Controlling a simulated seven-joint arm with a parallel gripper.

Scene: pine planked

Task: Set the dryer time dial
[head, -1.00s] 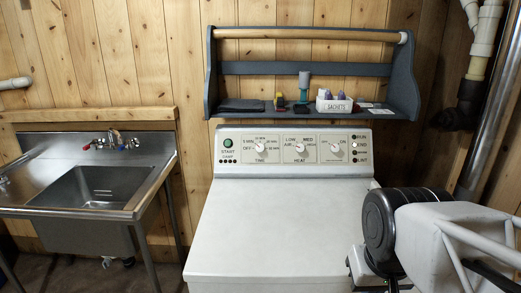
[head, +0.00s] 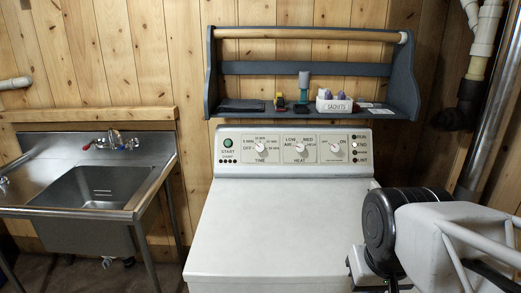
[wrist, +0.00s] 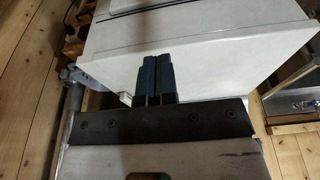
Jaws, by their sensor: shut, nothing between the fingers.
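The dryer (head: 280,226) is white with a flat, clear top and a raised control panel at its back. The time dial (head: 260,146) is the left knob on the panel, with minute marks and OFF around it; its exact setting is too small to read. My gripper shows in the wrist view (wrist: 160,78), with its two dark fingers together and nothing between them. The white dryer body (wrist: 215,60) lies beyond the fingertips there. In the head view my arm is at the lower right, well away from the dial, and the fingertips are hidden.
A heat dial (head: 300,147) and another dial (head: 336,147) sit right of the time dial, and a green start button (head: 228,143) is left. A blue-grey shelf (head: 306,68) with small items hangs above. A steel sink (head: 92,195) stands left; pipes run up the right.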

